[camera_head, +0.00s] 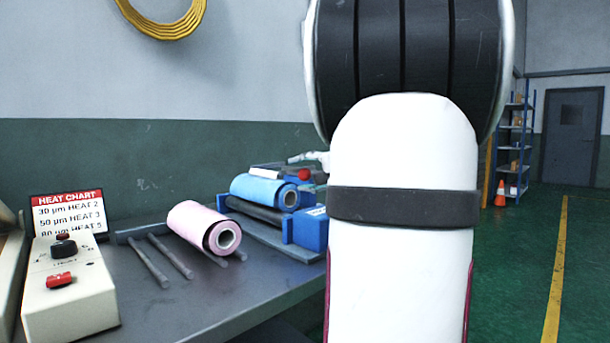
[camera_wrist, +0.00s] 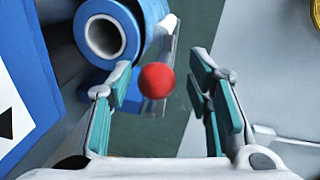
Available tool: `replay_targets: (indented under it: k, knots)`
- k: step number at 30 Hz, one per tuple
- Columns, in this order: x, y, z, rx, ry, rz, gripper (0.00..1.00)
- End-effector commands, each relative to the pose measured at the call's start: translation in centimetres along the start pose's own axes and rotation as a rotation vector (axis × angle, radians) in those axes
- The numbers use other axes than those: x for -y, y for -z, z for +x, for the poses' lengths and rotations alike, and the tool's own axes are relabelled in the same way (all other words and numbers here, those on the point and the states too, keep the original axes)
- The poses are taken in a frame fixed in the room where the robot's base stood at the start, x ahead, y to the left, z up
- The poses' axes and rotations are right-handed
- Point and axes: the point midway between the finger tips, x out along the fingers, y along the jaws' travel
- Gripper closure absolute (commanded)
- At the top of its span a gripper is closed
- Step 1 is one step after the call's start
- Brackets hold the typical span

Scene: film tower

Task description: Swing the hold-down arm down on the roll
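The blue film roll (camera_head: 262,189) lies on the blue-ended machine (camera_head: 311,229) at the back of the bench. Its hollow end (camera_wrist: 104,36) shows at upper left in the wrist view. A red ball knob (camera_head: 303,174) is just beyond the roll; in the wrist view the knob (camera_wrist: 156,80) is beside the roll, at a grey bar that looks like the hold-down arm (camera_wrist: 168,55). My gripper (camera_wrist: 160,64) is open, its teal-padded fingers on either side of the knob in the picture. I cannot tell the depth between them. My arm hides part of the machine's right side.
A pink roll (camera_head: 204,228) rests on grey rods left of the machine. A control box (camera_head: 68,290) and a heat chart (camera_head: 69,213) stand at the bench's left. Bare bench top (camera_head: 200,305) lies in front. Shelves (camera_head: 515,150) stand far right.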

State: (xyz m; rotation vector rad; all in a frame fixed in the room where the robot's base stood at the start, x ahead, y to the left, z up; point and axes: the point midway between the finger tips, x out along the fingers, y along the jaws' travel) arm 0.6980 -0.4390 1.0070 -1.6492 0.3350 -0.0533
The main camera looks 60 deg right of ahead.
Motion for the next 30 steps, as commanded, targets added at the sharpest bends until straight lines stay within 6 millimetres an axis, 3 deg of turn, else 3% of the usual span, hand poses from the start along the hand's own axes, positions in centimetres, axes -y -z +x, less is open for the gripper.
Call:
replay_targets:
  k: [8, 21, 30]
  knots:
    - [0.0, 0.0, -1.3, -0.001, 0.000, -0.001, 0.54]
    - [0.0, 0.0, -9.6, -0.001, 0.001, 0.000, 0.54]
    - [0.0, 0.0, -12.0, -0.001, 0.000, 0.000, 0.54]
